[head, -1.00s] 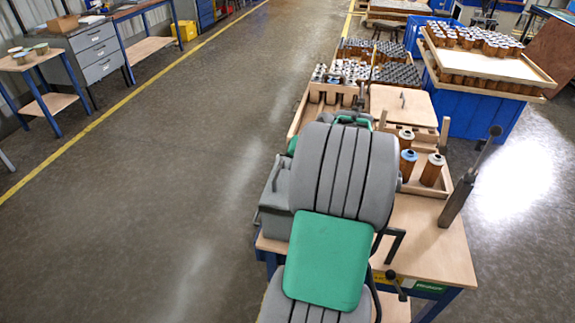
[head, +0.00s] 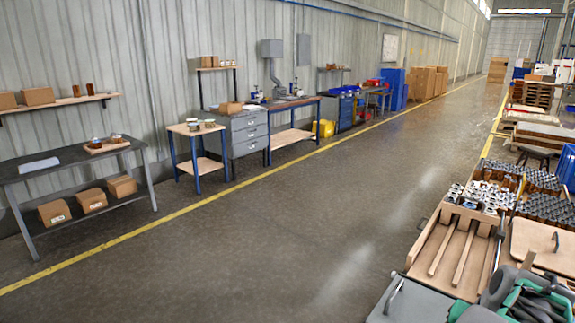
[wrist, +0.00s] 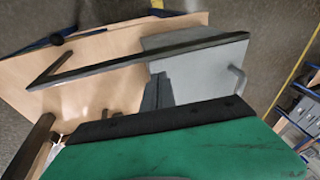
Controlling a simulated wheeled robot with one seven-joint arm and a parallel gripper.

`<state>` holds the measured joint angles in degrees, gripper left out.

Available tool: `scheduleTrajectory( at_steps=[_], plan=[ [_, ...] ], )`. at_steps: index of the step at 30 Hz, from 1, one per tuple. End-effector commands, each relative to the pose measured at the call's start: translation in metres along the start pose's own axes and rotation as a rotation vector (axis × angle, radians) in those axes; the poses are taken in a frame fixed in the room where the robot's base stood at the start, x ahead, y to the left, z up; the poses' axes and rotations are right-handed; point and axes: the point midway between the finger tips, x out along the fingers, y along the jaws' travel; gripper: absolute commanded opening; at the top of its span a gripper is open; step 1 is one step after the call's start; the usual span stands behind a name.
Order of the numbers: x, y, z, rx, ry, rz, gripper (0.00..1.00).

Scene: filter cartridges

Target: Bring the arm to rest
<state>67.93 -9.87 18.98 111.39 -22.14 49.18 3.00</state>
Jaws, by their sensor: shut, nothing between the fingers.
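My gripper (wrist: 158,92) shows in the wrist view as dark fingers beyond the green and black wrist body. It is shut and empty, above the wooden bench top (wrist: 95,85) and beside a grey box (wrist: 205,72) with a handle. In the head view only grey and green parts of my arm show at the bottom right corner. The fingers are out of that view. Filter cartridges with pale and dark tops stand in trays (head: 482,196) at the right.
A slotted wooden rack (head: 446,258) and a wooden lid (head: 545,245) lie near my arm. A grey lid with a handle (head: 405,303) is at the bottom. Benches and a drawer cabinet (head: 248,135) line the left wall. The floor between is clear.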

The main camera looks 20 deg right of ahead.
Motion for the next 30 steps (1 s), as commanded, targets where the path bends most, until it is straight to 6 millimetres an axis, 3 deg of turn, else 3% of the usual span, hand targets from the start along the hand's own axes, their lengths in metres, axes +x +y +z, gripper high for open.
scheduleTrajectory(
  at_steps=[2, 4, 11, 14, 19, 22, 25, 30],
  plan=[
    [0.004, 0.003, 0.032, 0.009, -0.046, 0.05, 0.0],
    [0.006, -0.008, 0.058, -0.016, -0.082, 0.089, 0.0],
    [0.006, -0.066, 0.119, -0.196, -0.114, 0.158, 0.0],
    [0.002, -0.103, 0.141, -0.335, -0.093, 0.151, 0.0],
    [-0.021, -0.197, 0.181, -0.684, -0.004, 0.046, 0.0],
    [-0.032, -0.235, 0.207, -0.837, 0.021, -0.013, 0.0],
    [-0.034, -0.253, 0.226, -0.921, 0.016, -0.04, 0.0],
    [-0.034, -0.257, 0.232, -0.943, 0.012, -0.047, 0.0]
  ],
)
